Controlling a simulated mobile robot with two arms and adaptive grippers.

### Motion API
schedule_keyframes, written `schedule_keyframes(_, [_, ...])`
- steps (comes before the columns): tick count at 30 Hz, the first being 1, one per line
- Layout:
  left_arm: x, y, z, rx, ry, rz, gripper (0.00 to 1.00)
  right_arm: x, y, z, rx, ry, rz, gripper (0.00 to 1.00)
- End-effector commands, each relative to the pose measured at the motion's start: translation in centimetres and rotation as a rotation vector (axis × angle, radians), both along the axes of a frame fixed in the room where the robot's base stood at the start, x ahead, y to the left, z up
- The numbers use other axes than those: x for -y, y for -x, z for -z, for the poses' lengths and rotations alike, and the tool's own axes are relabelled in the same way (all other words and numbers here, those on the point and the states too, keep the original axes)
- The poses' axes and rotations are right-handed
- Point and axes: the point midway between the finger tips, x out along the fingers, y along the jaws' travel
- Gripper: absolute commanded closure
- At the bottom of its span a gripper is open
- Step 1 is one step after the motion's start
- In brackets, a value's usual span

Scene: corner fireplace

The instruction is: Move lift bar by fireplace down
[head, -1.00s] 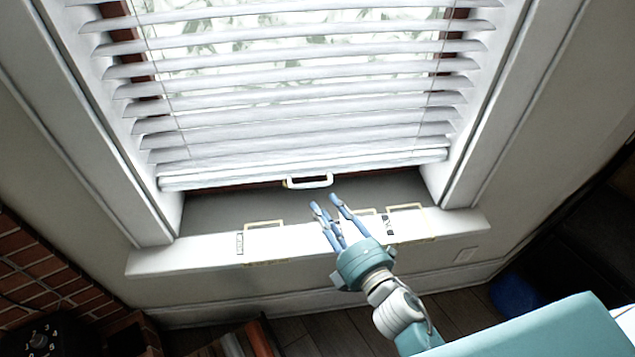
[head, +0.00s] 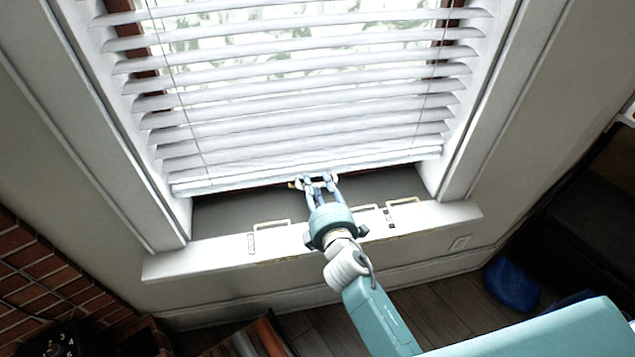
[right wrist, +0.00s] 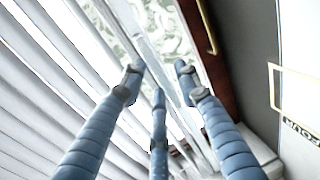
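The lift bar (head: 300,184) is a small white handle at the middle of the bottom edge of the white blind (head: 250,145). The blind hangs partly lowered, with a gap between it and the sill. My right gripper (head: 318,180) is at the lift bar, its fingers covering much of it. In the right wrist view its fingertips (right wrist: 158,78) are spread, with the pale bottom rail of the blind (right wrist: 172,65) running between or behind them. I cannot tell whether they touch the bar. My left gripper is not in view.
Below is the white window sill (head: 215,257) with several yellow-framed labels. A brick fireplace (head: 35,275) is at the lower left. A blue object (head: 512,285) lies on the floor at the right.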

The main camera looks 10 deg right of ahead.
Motion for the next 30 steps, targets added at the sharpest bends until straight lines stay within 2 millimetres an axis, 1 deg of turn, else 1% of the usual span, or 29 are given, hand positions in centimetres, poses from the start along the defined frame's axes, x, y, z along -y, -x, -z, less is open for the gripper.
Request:
schedule_keyframes(1, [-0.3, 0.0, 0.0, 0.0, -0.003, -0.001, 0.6, 0.0, -0.4, 0.1, 0.0, 0.0, 0.0, 0.68])
schedule_keyframes(4, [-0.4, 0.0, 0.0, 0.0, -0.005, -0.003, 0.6, 0.0, -0.9, 0.2, 0.0, -0.001, 0.001, 0.68])
schedule_keyframes(12, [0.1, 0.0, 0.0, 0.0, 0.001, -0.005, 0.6, 0.0, -0.9, 0.2, 0.0, -0.001, 0.001, 0.68])
schedule_keyframes(17, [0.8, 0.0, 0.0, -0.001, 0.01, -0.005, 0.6, 0.0, -0.9, 0.2, 0.0, -0.001, 0.001, 1.0])
schedule_keyframes(25, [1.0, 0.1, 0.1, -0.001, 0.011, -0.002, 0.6, 0.0, -0.9, 0.4, -0.001, 0.0, 0.001, 1.0])
schedule_keyframes(28, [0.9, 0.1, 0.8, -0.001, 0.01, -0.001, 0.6, 0.0, -0.9, 1.2, -0.002, 0.0, 0.001, 1.0])
schedule_keyframes(30, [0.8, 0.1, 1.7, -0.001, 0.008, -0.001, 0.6, 0.1, -0.9, 2.1, -0.003, -0.001, 0.001, 1.0])
